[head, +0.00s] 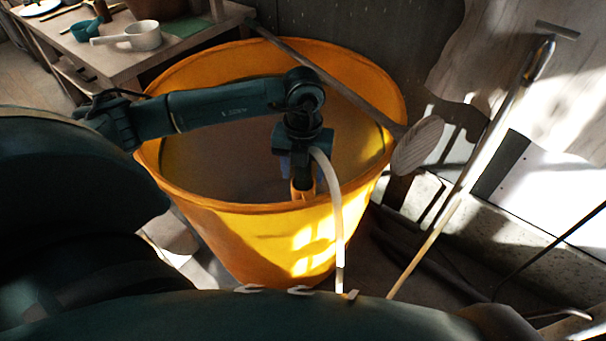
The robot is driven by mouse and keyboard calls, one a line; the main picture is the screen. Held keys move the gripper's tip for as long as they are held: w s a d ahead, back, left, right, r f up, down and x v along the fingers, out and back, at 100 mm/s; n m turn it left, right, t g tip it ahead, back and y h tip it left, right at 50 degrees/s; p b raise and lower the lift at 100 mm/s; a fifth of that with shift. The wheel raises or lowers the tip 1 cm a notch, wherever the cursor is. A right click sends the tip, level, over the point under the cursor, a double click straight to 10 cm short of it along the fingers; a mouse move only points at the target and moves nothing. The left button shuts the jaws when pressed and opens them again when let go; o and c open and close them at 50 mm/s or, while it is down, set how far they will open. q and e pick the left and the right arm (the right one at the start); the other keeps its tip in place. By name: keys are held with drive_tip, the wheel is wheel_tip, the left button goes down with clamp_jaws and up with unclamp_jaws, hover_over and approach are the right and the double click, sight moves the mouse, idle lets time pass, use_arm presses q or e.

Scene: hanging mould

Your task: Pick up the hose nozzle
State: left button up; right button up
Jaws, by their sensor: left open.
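A pale hose (334,200) hangs over the near rim of the large orange vat (250,230) and runs down its outside. Its upper end bends in beside my left gripper (303,183). The gripper points down just inside the near rim, with its jaws open. A small orange piece shows at its fingertips; I cannot tell whether it is part of the nozzle or of the gripper. I cannot make out the nozzle clearly, as the gripper covers that spot. My right gripper is not in view.
A long wooden paddle (417,146) lies across the vat's rim. Behind at left stands a wooden table (130,66) with a pale ladle (143,36) and a green cup (86,30). A thin pole (470,175) leans at right. The vat's inside left of the gripper is free.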

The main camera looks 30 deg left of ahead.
use_arm(q)
drive_tip(key=shift+c, duration=0.2)
clamp_jaws()
drive_tip(key=shift+r, duration=0.15)
